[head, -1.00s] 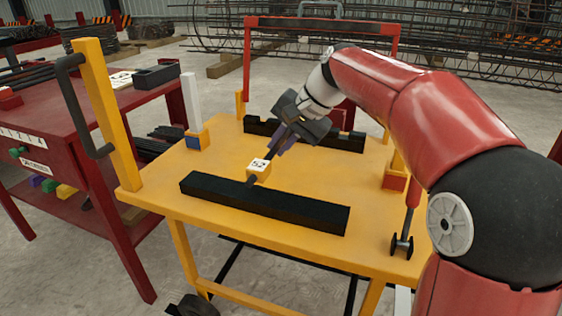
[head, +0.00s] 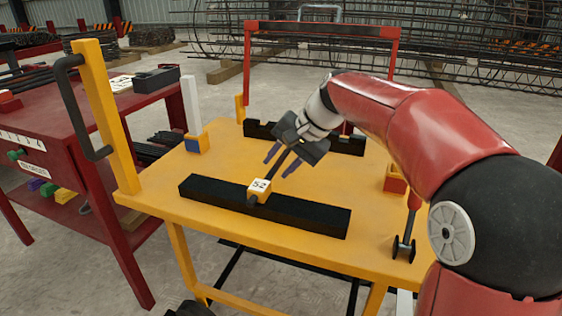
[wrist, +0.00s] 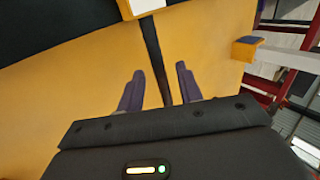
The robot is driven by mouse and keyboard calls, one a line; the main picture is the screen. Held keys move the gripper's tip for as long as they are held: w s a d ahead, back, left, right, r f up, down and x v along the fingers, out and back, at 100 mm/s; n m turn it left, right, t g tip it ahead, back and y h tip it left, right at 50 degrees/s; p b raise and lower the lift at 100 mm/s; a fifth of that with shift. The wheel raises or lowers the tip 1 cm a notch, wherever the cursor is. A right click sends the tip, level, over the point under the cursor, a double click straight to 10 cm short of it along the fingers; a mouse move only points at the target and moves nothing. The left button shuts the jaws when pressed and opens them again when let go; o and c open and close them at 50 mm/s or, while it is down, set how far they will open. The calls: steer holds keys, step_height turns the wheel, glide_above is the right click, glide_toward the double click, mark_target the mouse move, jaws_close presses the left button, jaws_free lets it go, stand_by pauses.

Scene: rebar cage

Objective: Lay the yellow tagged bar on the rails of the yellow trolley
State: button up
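The yellow tagged bar is a thin dark rod with a yellow block (head: 259,190) that has a white face marked 52. Its near end lies across the black front rail (head: 315,216) of the yellow trolley (head: 160,168). The rod runs back beneath my gripper (head: 276,168) toward the black rear rail (head: 352,144); its far end is hidden, so I cannot tell whether it touches that rail. My gripper is open. In the wrist view the rod (wrist: 155,60) passes between the two spread purple fingers, with a gap on both sides.
A white post on a blue and yellow block (head: 193,125) stands at the trolley's left, a red block (head: 395,182) at its right. A yellow upright with a black handle (head: 104,115) rises at the left corner. A red bench (head: 75,130) stands left. The trolley's red frame (head: 322,27) is behind.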

steer(key=p+v, duration=0.2)
steer(key=v, duration=1)
steer(key=shift+r, duration=0.1)
